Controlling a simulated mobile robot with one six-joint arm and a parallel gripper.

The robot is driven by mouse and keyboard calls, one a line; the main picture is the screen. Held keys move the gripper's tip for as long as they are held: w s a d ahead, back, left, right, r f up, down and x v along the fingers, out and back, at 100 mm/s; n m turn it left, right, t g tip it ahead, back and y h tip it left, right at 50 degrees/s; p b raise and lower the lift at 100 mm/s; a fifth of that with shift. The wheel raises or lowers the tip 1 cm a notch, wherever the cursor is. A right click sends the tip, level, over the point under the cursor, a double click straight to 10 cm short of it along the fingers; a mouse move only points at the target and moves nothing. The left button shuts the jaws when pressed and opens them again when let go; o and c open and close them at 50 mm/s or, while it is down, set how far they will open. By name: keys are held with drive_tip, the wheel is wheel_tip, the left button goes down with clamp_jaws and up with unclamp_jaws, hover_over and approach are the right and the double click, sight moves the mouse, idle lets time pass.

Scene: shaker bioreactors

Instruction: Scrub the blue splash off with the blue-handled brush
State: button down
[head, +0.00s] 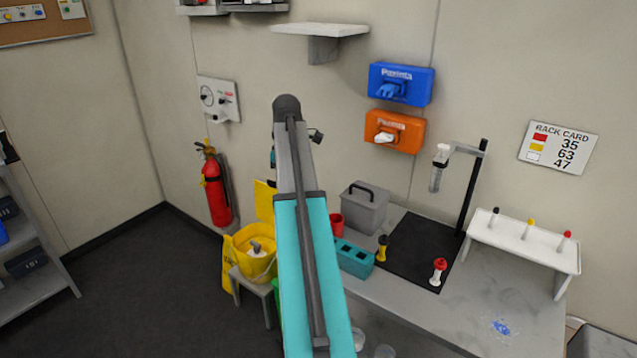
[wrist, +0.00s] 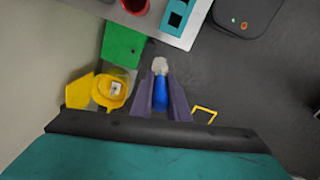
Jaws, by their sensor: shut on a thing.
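The blue splash (head: 502,327) is a small patch on the grey bench top (head: 440,315), at the lower right of the head view. In the wrist view my gripper (wrist: 160,84) is shut on the blue-handled brush (wrist: 160,98). The brush's pale head (wrist: 160,66) points away from the wrist, beyond the fingertips. The wrist view shows floor, a green bin and the bench edge around the brush, and no splash. In the head view my arm hides the brush, and I cannot make out the gripper clearly.
A teal rack (head: 353,259), red cup (head: 335,224), grey box (head: 364,208), black mat (head: 412,250) with a stand, and a white rack (head: 523,244) occupy the bench. A yellow bucket (head: 250,250) and green bin (wrist: 122,44) are beside it. The bench around the splash looks clear.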

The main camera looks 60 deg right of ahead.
drive_tip(key=w+a+f+n+b, duration=0.15)
drive_tip(key=w+a, duration=0.25)
drive_tip(key=a, duration=0.4)
drive_tip(key=w+a+f+p, duration=0.1)
drive_tip(key=w+a+f, duration=0.2)
drive_tip(key=w+a, duration=0.35)
drive_tip(key=w+a+f+b, duration=0.1)
drive_tip(key=w+a+f, duration=0.15)
drive_tip(key=a, duration=0.65)
drive_tip(key=w+a+f+n, duration=0.1)
drive_tip(key=a+f, duration=0.1)
drive_tip(key=a, duration=1.1)
drive_tip(key=w+a+f+b, duration=0.1)
drive_tip(key=a+f, duration=0.2)
drive_tip(key=a, duration=0.9)
drive_tip(key=shift+w+a+f+n, duration=0.3)
drive_tip(key=shift+a+f+n, duration=0.05)
drive_tip(key=shift+a, duration=0.05)
drive_tip(key=shift+s, duration=0.15)
